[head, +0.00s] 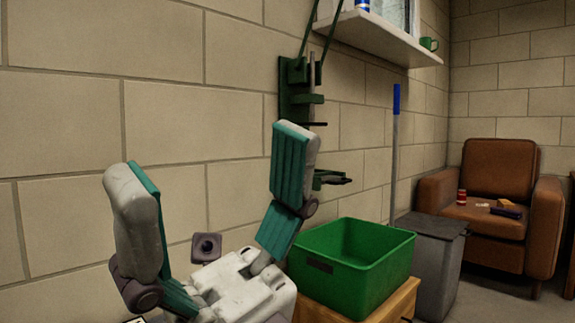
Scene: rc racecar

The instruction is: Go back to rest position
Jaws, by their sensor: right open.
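My right gripper (213,150) fills the lower left of the head view. It is open, with its two teal-padded fingers spread wide and pointing up. Nothing is between the pads. The bare block wall (165,120) shows behind it. The right-hand finger partly overlaps the view of the wall next to the green rack (290,100); whether they touch cannot be told, but no contact shows. My left gripper is not in view.
A green bin (365,285) stands on a wooden stand (402,300) just right of the gripper. A grey trash can (437,260) and a brown armchair (500,170) with small items are further right. A shelf (385,38) with a green mug (428,43) hangs above.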

